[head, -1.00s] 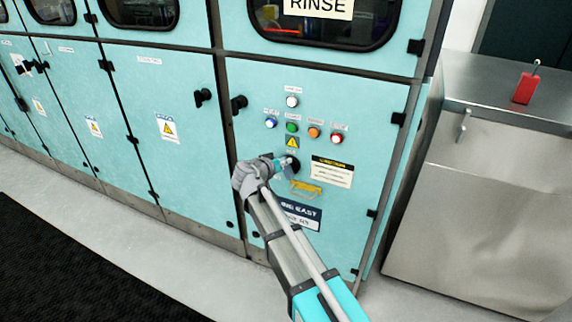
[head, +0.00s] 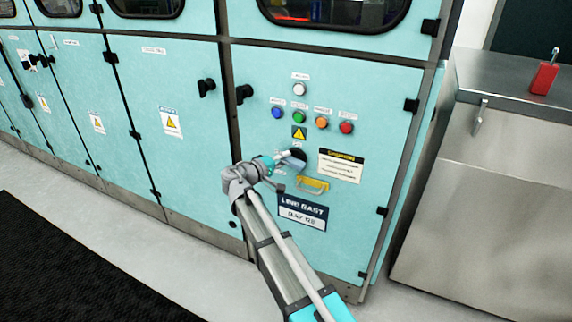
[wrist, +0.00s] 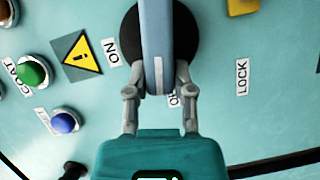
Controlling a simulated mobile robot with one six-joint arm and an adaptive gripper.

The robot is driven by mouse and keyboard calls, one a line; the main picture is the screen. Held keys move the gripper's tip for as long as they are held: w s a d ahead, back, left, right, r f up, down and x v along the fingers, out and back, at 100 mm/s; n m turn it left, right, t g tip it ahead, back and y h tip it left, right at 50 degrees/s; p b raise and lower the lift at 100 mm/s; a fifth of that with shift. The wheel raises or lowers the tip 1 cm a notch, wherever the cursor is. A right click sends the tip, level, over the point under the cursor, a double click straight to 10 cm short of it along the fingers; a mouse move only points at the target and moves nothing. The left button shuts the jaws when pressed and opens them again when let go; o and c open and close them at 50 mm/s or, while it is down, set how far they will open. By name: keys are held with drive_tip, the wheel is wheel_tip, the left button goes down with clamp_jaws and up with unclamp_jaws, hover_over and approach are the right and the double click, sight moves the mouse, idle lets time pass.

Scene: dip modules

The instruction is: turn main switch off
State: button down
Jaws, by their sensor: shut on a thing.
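The main switch is a blue-grey bar handle (wrist: 157,50) on a round black base (wrist: 187,42), on the teal cabinet's control panel. It also shows in the head view (head: 297,158), partly covered by my gripper. My gripper (wrist: 159,82) is shut on the handle's near end, with a finger on each side. In the wrist view the handle stands upright, with a white line near its gripped end. An ON label (wrist: 112,53) is left of the base and a LOCK label (wrist: 242,77) is right. Another label between the fingers is mostly hidden.
Several coloured buttons, including a green one (head: 299,116) and a red one (head: 346,128), sit above the switch. A yellow handle (head: 313,185) is just below it. A steel counter (head: 500,150) with a red block (head: 544,78) stands at the right.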

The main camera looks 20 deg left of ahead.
drive_tip(key=shift+f+n+t+b, duration=0.35)
drive_tip(key=shift+n+b, duration=0.4)
drive_tip(key=shift+n, duration=0.25)
drive_tip(key=shift+c, duration=2.4)
unclamp_jaws()
drive_tip(key=shift+a, duration=0.1)
drive_tip(key=v, duration=1.2)
